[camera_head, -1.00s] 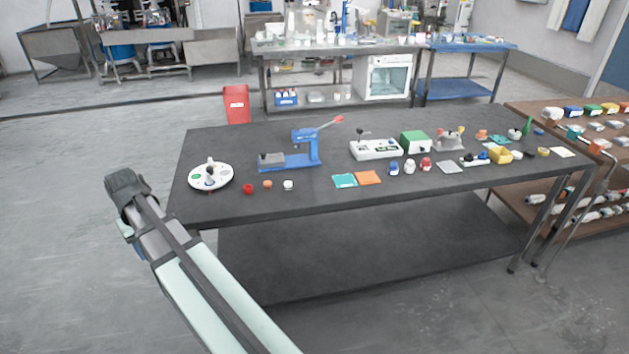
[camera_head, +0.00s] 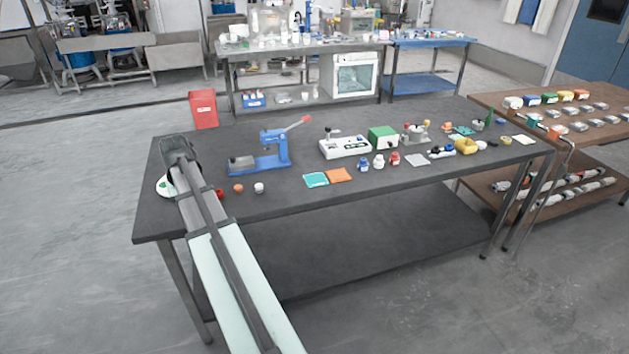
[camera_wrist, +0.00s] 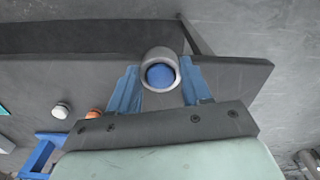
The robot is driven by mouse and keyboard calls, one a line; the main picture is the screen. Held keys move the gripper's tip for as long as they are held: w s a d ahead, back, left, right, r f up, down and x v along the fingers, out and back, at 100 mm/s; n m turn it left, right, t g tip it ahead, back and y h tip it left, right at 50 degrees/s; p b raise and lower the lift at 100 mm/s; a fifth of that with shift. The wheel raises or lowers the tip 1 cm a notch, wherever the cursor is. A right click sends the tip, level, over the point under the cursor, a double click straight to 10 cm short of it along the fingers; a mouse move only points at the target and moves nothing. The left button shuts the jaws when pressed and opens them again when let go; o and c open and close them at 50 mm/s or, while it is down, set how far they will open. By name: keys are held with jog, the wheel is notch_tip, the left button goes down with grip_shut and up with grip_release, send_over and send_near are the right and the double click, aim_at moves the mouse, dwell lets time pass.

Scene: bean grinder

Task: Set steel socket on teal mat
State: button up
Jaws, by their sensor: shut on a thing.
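The steel socket (camera_wrist: 158,54), a grey ring with a blue centre, sits between the blue fingers of my gripper (camera_wrist: 160,84) in the wrist view. The fingers are shut on it. The teal mat (camera_head: 316,180) lies flat and bare near the front edge of the dark table, beside an orange mat (camera_head: 339,174). In the head view my arm reaches over the table's left end, to the left of the teal mat; the fingers and socket are hidden there. A teal corner (camera_wrist: 3,110) at the wrist view's left edge may be the mat.
Orange (camera_head: 238,188) and white (camera_head: 259,187) small pieces lie between my arm and the mat. A white round plate (camera_head: 163,185) is partly hidden by my arm. Small bottles (camera_head: 378,161) stand right of the mats.

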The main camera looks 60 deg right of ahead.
jog(key=s+d+r+m, duration=0.1)
jog(key=s+d+m, duration=0.15)
jog(key=d, duration=0.45)
jog(key=s+d+r+m, duration=0.1)
jog(key=s+d, duration=0.2)
jog(key=d, duration=0.3)
notch_tip(320, 180, up, 4)
jog(key=m, duration=1.8)
send_over(315, 179)
jog(key=shift+a+f, duration=0.1)
jog(key=shift+f, duration=4.7)
jog(key=shift+f, duration=0.15)
jog(key=o, duration=1.2)
notch_tip(315, 179, up, 12)
